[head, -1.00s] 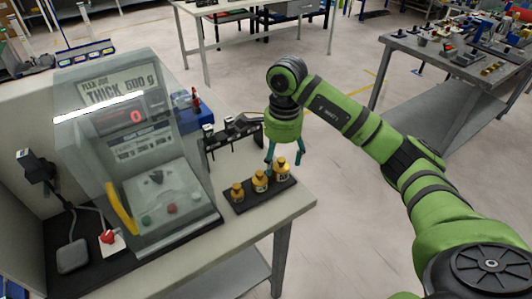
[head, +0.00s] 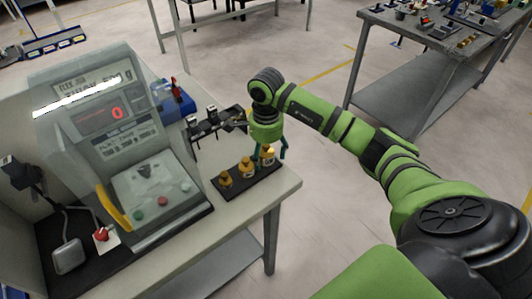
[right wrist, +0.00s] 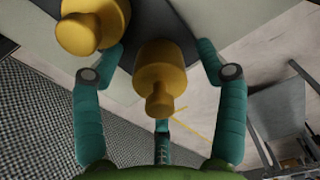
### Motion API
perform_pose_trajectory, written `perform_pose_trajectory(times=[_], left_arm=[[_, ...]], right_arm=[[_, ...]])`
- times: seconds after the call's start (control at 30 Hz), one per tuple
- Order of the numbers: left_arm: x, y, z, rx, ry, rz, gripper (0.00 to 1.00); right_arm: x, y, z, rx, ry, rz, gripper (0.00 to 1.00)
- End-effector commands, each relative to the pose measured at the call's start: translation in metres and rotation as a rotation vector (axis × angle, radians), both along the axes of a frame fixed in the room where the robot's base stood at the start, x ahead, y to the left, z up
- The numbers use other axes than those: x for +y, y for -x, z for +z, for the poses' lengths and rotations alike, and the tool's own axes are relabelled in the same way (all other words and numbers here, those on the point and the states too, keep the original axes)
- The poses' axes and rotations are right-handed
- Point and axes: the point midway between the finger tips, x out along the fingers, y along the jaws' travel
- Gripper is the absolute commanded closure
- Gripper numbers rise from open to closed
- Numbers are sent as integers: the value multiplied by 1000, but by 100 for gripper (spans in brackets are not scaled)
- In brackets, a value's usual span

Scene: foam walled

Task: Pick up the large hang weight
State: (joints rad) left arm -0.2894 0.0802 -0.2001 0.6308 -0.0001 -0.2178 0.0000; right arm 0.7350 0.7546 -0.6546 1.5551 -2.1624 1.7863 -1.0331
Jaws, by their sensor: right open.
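My right gripper (head: 270,154) is over the large weight, pointing down. Its teal fingers are open and spread around the weight. In the right wrist view the large weight (right wrist: 165,70) lies between the fingers, with gaps visible at the sides, and the medium weight (right wrist: 92,25) is close beside the left finger. My left gripper is not in view.
A clear-cased scale (head: 125,150) showing a red 0 stands left of the tray on the bench (head: 230,228). A black rack (head: 217,125) and a blue box (head: 174,100) are behind it. The bench edge is just right of the tray, with open floor beyond.

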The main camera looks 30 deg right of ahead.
Motion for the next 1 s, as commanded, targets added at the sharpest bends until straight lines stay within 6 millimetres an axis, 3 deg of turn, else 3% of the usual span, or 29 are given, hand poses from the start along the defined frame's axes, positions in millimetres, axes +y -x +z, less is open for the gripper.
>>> perform_pose_trajectory(times=[0.03, 0.2, 0.23, 0.67, 0.93, 1.0], left_arm=[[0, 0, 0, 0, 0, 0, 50], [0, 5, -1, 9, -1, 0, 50], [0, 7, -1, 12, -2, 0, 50], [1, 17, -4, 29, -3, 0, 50], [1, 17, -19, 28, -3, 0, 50], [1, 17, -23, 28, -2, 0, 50]], right_arm=[[0, 0, 0, 0, 0, 0, 27], [0, 0, 0, 0, 0, 0, 95], [0, 0, 0, 1, 0, 0, 100], [0, -1, 6, -3, -1, 0, 100], [0, -2, 40, -9, 1, 1, 100], [-10, 10, 48, -5, 3, -3, 100]])
